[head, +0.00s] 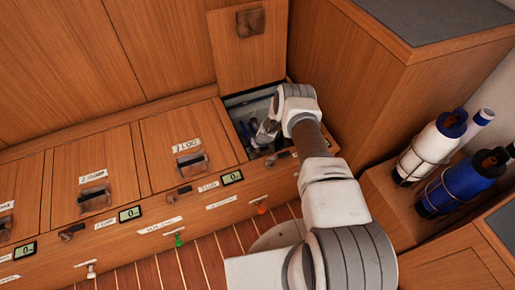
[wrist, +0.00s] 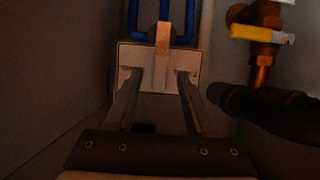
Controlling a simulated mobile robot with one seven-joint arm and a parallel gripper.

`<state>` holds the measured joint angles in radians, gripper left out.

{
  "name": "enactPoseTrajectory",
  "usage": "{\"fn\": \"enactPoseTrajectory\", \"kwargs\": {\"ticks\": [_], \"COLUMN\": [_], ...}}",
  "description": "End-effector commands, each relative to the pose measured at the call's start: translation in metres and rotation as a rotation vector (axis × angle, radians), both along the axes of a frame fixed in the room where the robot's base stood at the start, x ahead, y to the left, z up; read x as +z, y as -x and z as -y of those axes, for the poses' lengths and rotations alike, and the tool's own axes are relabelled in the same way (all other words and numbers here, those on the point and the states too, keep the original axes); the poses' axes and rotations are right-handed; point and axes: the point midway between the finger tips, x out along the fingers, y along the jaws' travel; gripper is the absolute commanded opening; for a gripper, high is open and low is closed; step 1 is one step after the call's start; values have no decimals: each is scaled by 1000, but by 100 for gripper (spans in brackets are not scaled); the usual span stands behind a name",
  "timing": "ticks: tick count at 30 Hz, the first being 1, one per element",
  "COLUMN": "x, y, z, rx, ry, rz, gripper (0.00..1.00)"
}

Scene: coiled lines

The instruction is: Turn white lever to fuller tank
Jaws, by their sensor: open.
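My gripper (wrist: 157,78) is open, its two fingers apart, reaching down inside an open locker (head: 240,103). Beyond the fingertips is a pale block (wrist: 158,53) with a small orange-tan upright piece (wrist: 163,38) and blue bars (wrist: 133,18) behind it. I cannot tell whether the fingers touch the block. To the right, a yellow lever (wrist: 250,33) sits on a brass valve (wrist: 266,52). In the head view a small white lever or knob (head: 90,269) shows on the bench front at lower left. No tank level can be read.
The raised lid (head: 251,50) stands behind the open locker. A black cylindrical part (wrist: 240,101) lies close to the right finger. Locker walls (wrist: 60,70) are near on the left. Green (head: 178,240) and orange (head: 261,210) knobs sit on the bench front. Bottles (head: 432,145) stand at right.

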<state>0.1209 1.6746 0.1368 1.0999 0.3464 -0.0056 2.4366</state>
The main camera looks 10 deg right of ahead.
Motion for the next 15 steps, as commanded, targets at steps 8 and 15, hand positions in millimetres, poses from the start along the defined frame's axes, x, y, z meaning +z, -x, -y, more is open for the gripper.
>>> {"fn": "enactPoseTrajectory", "kwargs": {"ticks": [8,15], "x": [0,0], "y": [0,0], "z": [0,0], "rx": [0,-1], "ry": [0,-1], "rz": [-1,-1], "gripper": [48,5]}}
